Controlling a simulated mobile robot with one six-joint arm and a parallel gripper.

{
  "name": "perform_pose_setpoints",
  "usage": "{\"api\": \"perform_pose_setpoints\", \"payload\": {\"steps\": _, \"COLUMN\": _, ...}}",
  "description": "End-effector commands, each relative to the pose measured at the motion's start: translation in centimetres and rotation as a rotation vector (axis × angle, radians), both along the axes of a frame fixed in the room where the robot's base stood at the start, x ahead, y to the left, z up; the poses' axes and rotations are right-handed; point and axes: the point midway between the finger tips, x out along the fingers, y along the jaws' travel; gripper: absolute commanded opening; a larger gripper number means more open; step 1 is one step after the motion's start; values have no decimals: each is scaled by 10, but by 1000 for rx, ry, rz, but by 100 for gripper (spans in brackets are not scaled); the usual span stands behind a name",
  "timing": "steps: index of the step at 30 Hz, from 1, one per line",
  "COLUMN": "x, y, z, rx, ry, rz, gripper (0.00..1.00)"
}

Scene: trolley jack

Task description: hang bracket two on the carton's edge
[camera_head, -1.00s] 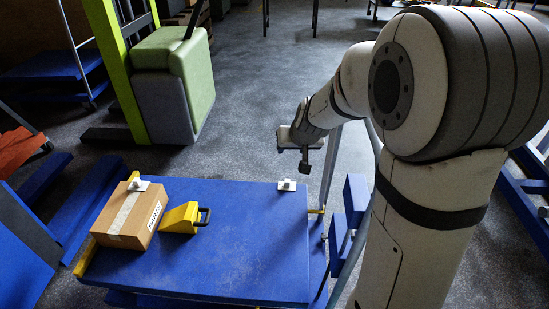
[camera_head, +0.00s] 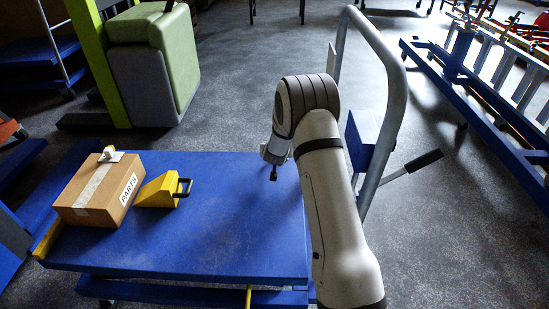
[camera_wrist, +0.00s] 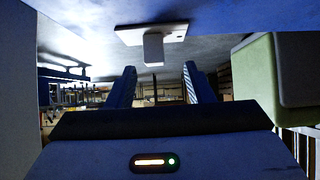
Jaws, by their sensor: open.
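The carton (camera_head: 98,196), brown with a tape strip and a PARTS label, stands on the left of the blue platform (camera_head: 225,245). One small white bracket (camera_head: 109,155) sits at its far top edge. Another white bracket (camera_wrist: 152,36), flat with a raised block, shows in the wrist view, where the scene appears upside down. It lies on the blue surface and is hidden behind my arm in the head view. My gripper (camera_wrist: 158,72) is open and empty. Its fingertips are apart from this bracket, which lies ahead of them, roughly centred between them. My gripper (camera_head: 273,174) is low over the platform's right part.
A yellow wedge (camera_head: 158,190) with a black handle stands just right of the carton. A grey tubular handle frame (camera_head: 391,95) rises at the platform's right. A green-topped grey box (camera_head: 150,62) stands behind on the floor. The middle of the platform is clear.

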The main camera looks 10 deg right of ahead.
Motion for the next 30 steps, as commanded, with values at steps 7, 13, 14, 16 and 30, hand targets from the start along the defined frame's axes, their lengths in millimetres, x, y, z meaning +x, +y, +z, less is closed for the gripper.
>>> {"api": "perform_pose_setpoints", "payload": {"steps": 7, "x": 28, "y": -12, "z": -25, "rx": 1, "ry": -1, "rz": -1, "gripper": 47}}
{"api": "perform_pose_setpoints", "payload": {"steps": 13, "x": 37, "y": -13, "z": -29, "rx": 1, "ry": 0, "rz": 1, "gripper": 47}}
{"api": "perform_pose_setpoints", "payload": {"steps": 14, "x": 37, "y": -13, "z": -29, "rx": 1, "ry": 0, "rz": 1, "gripper": 47}}
{"api": "perform_pose_setpoints", "payload": {"steps": 16, "x": 36, "y": -13, "z": -29, "rx": 1, "ry": 1, "rz": 1, "gripper": 47}}
{"api": "perform_pose_setpoints", "payload": {"steps": 30, "x": 36, "y": -14, "z": -29, "rx": 1, "ry": 1, "rz": -1, "gripper": 15}}
